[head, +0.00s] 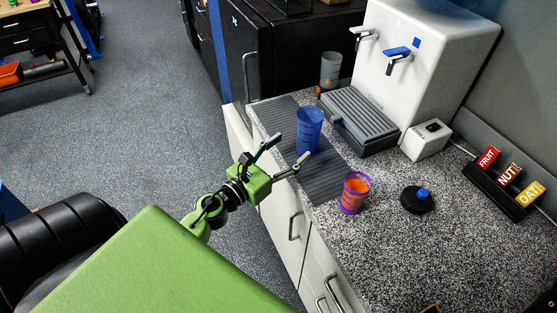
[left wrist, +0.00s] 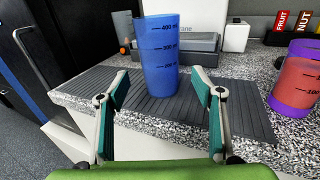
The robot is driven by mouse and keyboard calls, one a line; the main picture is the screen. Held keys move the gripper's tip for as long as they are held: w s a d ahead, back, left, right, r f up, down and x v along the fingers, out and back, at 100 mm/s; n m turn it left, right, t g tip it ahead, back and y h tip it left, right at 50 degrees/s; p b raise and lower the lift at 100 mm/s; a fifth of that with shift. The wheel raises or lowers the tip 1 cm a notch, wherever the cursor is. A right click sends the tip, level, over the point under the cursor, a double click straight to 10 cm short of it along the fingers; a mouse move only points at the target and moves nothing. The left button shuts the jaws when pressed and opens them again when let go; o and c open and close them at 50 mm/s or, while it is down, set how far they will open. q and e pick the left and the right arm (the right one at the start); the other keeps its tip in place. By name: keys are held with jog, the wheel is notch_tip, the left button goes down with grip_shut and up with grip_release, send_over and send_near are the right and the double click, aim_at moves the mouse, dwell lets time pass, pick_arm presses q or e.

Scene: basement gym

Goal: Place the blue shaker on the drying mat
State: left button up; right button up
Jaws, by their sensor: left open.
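The blue shaker (head: 309,131) is a translucent blue cup with dark measuring marks. It stands upright on the dark grey ribbed drying mat (head: 322,184), near the counter's front edge. In the left wrist view the shaker (left wrist: 160,60) stands on the mat (left wrist: 240,105), beyond the fingertips and roughly centred between them. My left gripper (head: 291,147) is open and empty at the counter edge, close to the shaker, with its fingers pointing towards it. It also shows in the left wrist view (left wrist: 160,82), with nothing between the fingers. My right gripper is not in view.
An orange-filled purple cup (head: 354,194) and a black lid (head: 416,201) stand right of the mat. A grey drip tray (head: 360,120), white dispenser (head: 425,50) and clear grey cup (head: 331,70) are behind. Bare counter (head: 400,260) lies to the front right.

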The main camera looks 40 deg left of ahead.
pick_arm(q)
jog(key=s, duration=0.2)
jog(key=s+b, duration=0.1)
jog(key=s, duration=0.1)
jog(key=shift+a, duration=0.25)
